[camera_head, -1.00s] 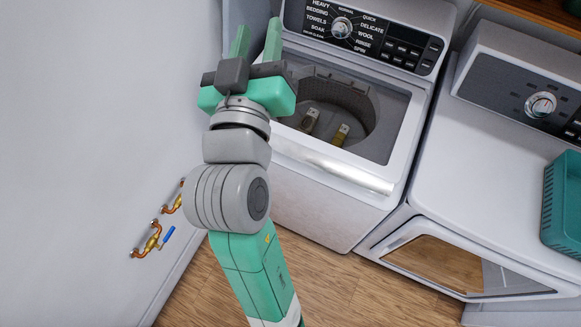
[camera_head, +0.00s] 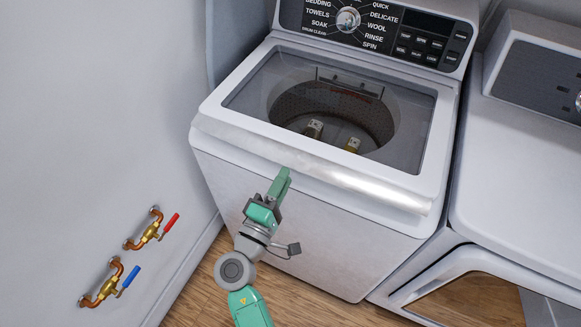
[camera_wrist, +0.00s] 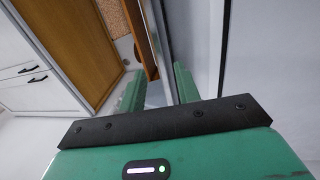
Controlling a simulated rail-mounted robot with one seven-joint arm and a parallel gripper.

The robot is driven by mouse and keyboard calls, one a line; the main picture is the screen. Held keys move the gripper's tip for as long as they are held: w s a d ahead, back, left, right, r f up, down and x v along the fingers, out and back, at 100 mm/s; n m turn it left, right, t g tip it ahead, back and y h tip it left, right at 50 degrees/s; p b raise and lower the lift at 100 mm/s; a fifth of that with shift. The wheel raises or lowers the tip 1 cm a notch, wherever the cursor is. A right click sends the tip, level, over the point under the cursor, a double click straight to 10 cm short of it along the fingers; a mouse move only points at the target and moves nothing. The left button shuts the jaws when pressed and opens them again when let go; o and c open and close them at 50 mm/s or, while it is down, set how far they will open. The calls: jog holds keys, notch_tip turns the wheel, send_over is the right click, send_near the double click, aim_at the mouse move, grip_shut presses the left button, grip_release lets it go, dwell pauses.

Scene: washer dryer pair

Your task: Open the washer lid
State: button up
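The washer (camera_head: 300,215) is a white top loader. Its lid (camera_head: 415,135) has a dark see-through panel and lies flat over the drum opening, looking shut. A bright rounded lip (camera_head: 345,178) runs along the lid's front edge. Two small items show through the panel in the drum. My gripper (camera_head: 286,174) is at the washer's front, pointing up at the lip left of its middle. Whether it touches the lip I cannot tell. In the wrist view my gripper (camera_wrist: 155,85) has its two green fingers apart, with nothing clearly held between them.
The dryer (camera_head: 515,170) stands close on the right, with its front door (camera_head: 420,285) ajar. The wall on the left carries a red-handled valve (camera_head: 150,232) and a blue-handled valve (camera_head: 108,283). The wrist view shows a wooden cabinet panel (camera_wrist: 70,45).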

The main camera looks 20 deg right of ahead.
aim_at(291, 166)
jog(key=x, duration=0.5)
jog(key=shift+b, duration=0.3)
grip_shut()
jog(key=shift+r, duration=0.1)
